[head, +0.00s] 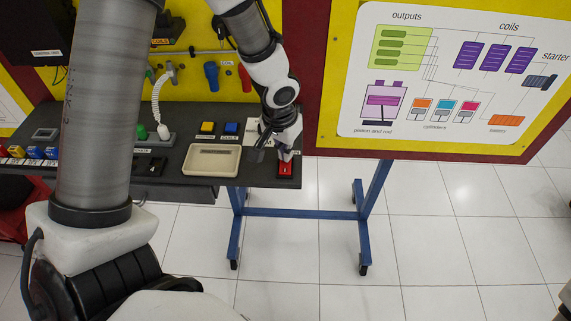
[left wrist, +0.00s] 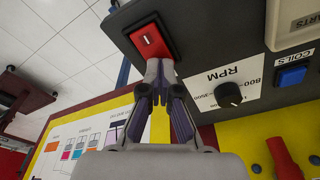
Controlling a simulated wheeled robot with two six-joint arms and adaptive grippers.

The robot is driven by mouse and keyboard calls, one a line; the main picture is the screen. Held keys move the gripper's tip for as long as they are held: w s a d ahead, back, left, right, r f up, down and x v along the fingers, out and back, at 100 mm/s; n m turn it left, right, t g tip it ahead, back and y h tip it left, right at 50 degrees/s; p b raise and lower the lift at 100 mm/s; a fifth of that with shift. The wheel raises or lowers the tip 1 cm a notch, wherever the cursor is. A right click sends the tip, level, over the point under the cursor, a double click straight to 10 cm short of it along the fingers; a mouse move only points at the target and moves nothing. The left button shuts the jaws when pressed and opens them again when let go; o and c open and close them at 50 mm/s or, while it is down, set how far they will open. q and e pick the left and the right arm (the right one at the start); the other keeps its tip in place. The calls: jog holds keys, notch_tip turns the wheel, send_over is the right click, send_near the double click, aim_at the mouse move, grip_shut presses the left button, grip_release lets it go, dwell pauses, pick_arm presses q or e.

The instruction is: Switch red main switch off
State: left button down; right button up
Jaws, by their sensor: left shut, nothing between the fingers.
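The red main switch (head: 285,170) sits at the front right corner of the dark console top. In the left wrist view the switch (left wrist: 150,40) is a red rocker in a dark frame, with a white "I" mark on it. My left gripper (head: 286,154) is over the far edge of the switch, pointing down, with its fingers together and nothing between them. In the left wrist view its fingertips (left wrist: 160,68) are at the edge of the rocker nearest the RPM label. I cannot tell whether they press on it. My right gripper is out of view.
A beige tray (head: 211,174) lies left of the switch. Yellow (head: 208,127) and blue (head: 231,128) buttons sit behind it. The RPM knob (left wrist: 228,94) is close beside the gripper. A yellow diagram board (head: 440,75) stands at the right. Floor is clear below.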

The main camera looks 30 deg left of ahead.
pick_arm(q)
jog(key=shift+f+b, duration=0.3)
jog(key=shift+f, duration=0.05)
notch_tip(320, 180, up, 7)
jog(key=p, duration=0.6)
dwell(0.5)
